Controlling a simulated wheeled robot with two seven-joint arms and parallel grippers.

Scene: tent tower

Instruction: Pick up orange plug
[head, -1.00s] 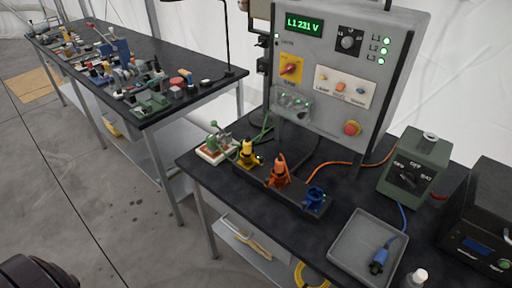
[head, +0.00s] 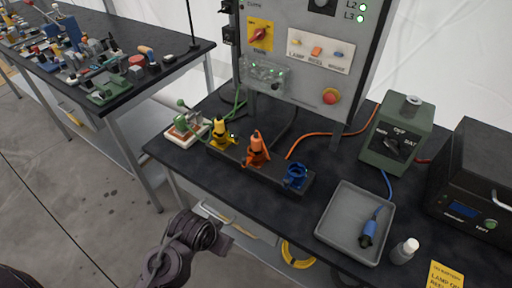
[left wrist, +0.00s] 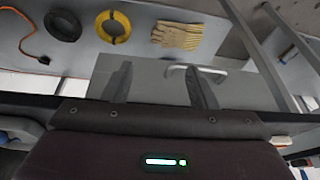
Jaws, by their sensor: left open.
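The orange plug (head: 257,150) stands upright in the middle of a black socket strip (head: 275,179) on the dark bench, with an orange cable (head: 330,141) behind it. The yellow plug (head: 219,132) is on its left and an open blue socket (head: 295,177) on its right. My left gripper (head: 226,232) is in front of the bench edge, below and apart from the orange plug. In the left wrist view its fingers (left wrist: 160,88) are spread and empty, over the lower shelf; the orange plug is not seen there. My right gripper is not in view.
A grey tray (head: 328,240) with a blue plug (head: 370,228) is at the right, beside a white bottle (head: 404,251). The control panel (head: 300,85) rises behind the strip. Yellow coil (left wrist: 113,27) and gloves (left wrist: 177,36) lie on the lower shelf.

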